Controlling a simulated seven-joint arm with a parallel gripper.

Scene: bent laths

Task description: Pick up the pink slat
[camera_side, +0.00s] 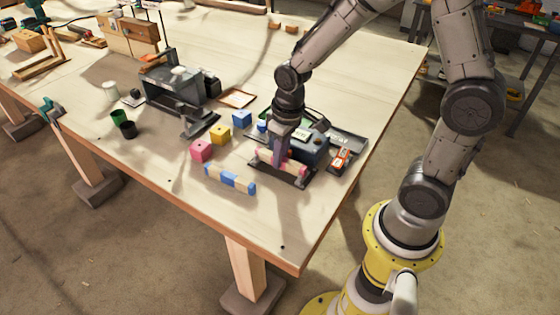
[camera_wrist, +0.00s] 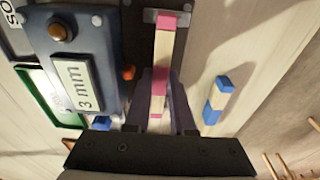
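The pink slat (camera_wrist: 163,48), pale wood with pink bands, lies lengthwise below my gripper in the wrist view, its far end at a grey bracket (camera_wrist: 150,16). In the side view the pink slat (camera_side: 298,169) lies over a dark base beside a blue-grey box, partly hidden by my gripper (camera_side: 279,160). In the wrist view my gripper (camera_wrist: 162,80) has one finger on each side of the slat, close to it. Whether the fingers touch it is unclear.
A blue-banded slat (camera_side: 230,179) lies apart on the table, left of my gripper. The blue-grey box with a "3 mm" label (camera_wrist: 80,85) stands close beside the slat. Pink (camera_side: 201,150), yellow (camera_side: 220,133) and blue (camera_side: 241,119) cubes sit nearby. The table's front is clear.

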